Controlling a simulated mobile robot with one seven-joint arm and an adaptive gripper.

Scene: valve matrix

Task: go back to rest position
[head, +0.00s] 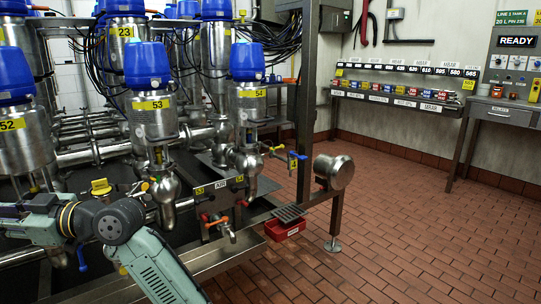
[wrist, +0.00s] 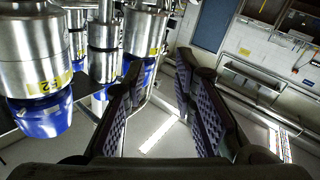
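My gripper (wrist: 160,64) shows in the wrist view with its two dark, ridged fingers spread apart. Nothing is between them. The wrist view is turned over, with valve heads hanging downward and a bright floor-or-ceiling area beyond the fingers. The valve marked 52 (wrist: 42,58) is left of the fingers there, and it also stands at the left in the head view (head: 22,140). In the head view my arm reaches in from the bottom left, in front of the valves. My gripper itself is not clearly visible in the head view.
Steel valves with blue caps, marked 53 (head: 152,118) and 54 (head: 248,105), stand close to my arm. Pipes and a steel frame post (head: 306,100) lie around them. A red bin (head: 285,229) sits under the frame. Open tiled floor (head: 420,225) lies to the right.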

